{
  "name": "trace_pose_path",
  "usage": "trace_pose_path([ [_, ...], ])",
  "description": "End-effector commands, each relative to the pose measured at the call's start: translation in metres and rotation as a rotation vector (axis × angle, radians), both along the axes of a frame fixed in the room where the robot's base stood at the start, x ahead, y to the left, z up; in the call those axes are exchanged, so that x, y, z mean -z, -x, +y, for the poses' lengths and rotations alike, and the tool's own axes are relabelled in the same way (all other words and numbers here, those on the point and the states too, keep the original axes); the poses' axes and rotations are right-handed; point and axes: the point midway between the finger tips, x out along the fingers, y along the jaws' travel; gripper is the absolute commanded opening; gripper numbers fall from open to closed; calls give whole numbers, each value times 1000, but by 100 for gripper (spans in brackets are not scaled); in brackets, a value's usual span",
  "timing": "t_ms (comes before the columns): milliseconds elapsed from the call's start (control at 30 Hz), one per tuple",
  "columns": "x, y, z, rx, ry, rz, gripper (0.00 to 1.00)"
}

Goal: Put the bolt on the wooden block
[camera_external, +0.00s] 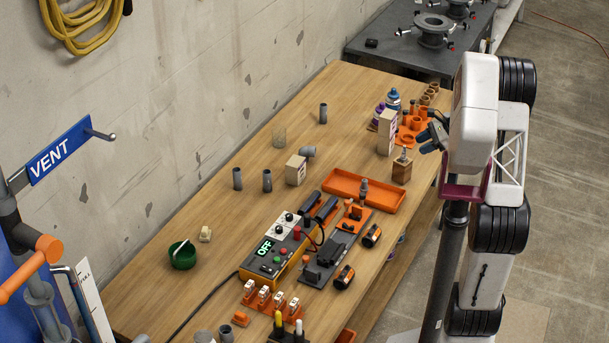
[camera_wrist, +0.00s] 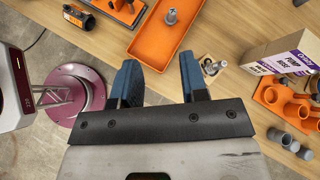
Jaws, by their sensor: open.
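The wooden block (camera_external: 401,174) stands near the table's right edge, right of the orange tray. A small metallic bolt-like piece (camera_external: 403,156) stands upright on it. In the wrist view this piece (camera_wrist: 214,67) shows beside my right finger, with the block partly hidden beneath. Another grey metallic bolt-like piece (camera_external: 364,187) stands at the tray; it also shows in the wrist view (camera_wrist: 171,16). I cannot tell which is the task's bolt. My gripper (camera_external: 432,137) is open and empty, above and right of the block; its blue fingers (camera_wrist: 162,82) are apart.
The long orange tray (camera_external: 338,184) lies left of the block. A tall pale box (camera_external: 387,132) and orange holders (camera_external: 411,130) stand behind the block. A control box reading OFF (camera_external: 268,252) and a black fixture (camera_external: 330,255) are nearer the camera.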

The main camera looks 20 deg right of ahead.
Motion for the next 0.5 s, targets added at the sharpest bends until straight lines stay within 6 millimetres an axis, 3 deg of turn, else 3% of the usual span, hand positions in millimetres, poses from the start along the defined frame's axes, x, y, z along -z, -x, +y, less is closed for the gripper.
trace_pose_path([
  [200, -37, 55, 46, -221, 191, -99, 40],
  [500, -71, 136, 89, -527, 443, -239, 40],
])
